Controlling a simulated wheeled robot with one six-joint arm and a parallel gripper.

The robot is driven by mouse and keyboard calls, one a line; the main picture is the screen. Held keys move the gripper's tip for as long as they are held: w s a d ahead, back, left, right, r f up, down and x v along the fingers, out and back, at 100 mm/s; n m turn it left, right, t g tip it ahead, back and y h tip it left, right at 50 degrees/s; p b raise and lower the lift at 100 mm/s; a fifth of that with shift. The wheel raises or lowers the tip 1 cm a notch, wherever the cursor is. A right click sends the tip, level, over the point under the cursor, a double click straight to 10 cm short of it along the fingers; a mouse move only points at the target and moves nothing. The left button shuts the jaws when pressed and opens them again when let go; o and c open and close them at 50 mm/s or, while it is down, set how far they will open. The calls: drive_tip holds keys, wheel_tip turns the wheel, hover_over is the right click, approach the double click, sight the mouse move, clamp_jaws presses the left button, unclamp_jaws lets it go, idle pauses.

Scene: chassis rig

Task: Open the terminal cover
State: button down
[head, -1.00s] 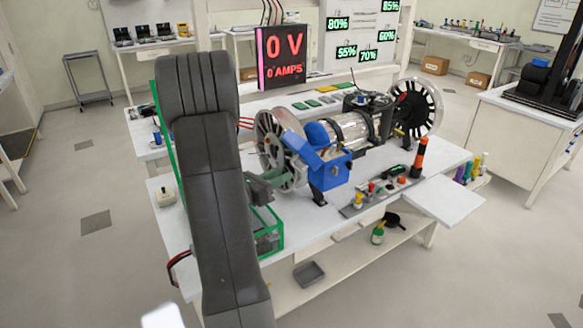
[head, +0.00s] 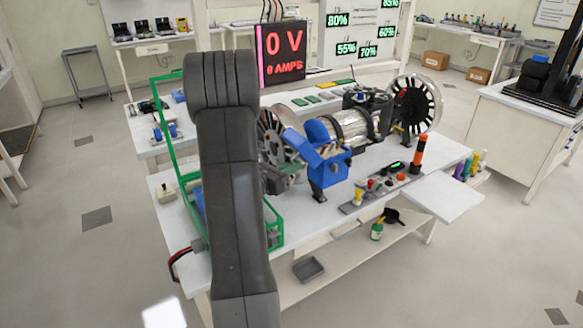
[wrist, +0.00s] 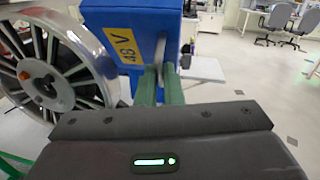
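The blue terminal box (head: 329,168) sits on the front side of the motor rig. A blue flap, which looks like its cover (head: 303,148), slants up at its left in the head view. In the wrist view the box (wrist: 128,35) fills the top centre and bears a yellow "48 V" label. My gripper (wrist: 159,82) has two green fingers close together at the box's lower right edge. In the head view my arm hides most of the gripper.
A spoked wheel (wrist: 55,70) stands close at the left of the gripper in the wrist view. A panel of coloured knobs (head: 375,188) lies at the table's front. A green frame (head: 167,130) stands behind my arm. The white shelf flap (head: 440,198) is bare.

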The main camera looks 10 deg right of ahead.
sight(293, 157)
wheel_tip(293, 157, up, 2)
drive_tip(key=shift+d+g+y+p, duration=0.1)
drive_tip(key=shift+g+y+p, duration=0.3)
drive_tip(key=shift+y+p, duration=0.45)
drive_tip(key=shift+w+d+r+m+g+y+p, duration=0.1)
drive_tip(key=shift+d+r+m+g+y+p, duration=0.2)
drive_tip(key=shift+r+y+p, duration=0.35)
drive_tip(key=shift+a+f, duration=0.1)
drive_tip(key=shift+f, duration=0.05)
drive_tip(key=c, duration=1.6)
unclamp_jaws()
drive_tip(key=b+v, duration=0.2)
drive_tip(key=v, duration=1.2)
drive_tip(key=shift+w, duration=0.1)
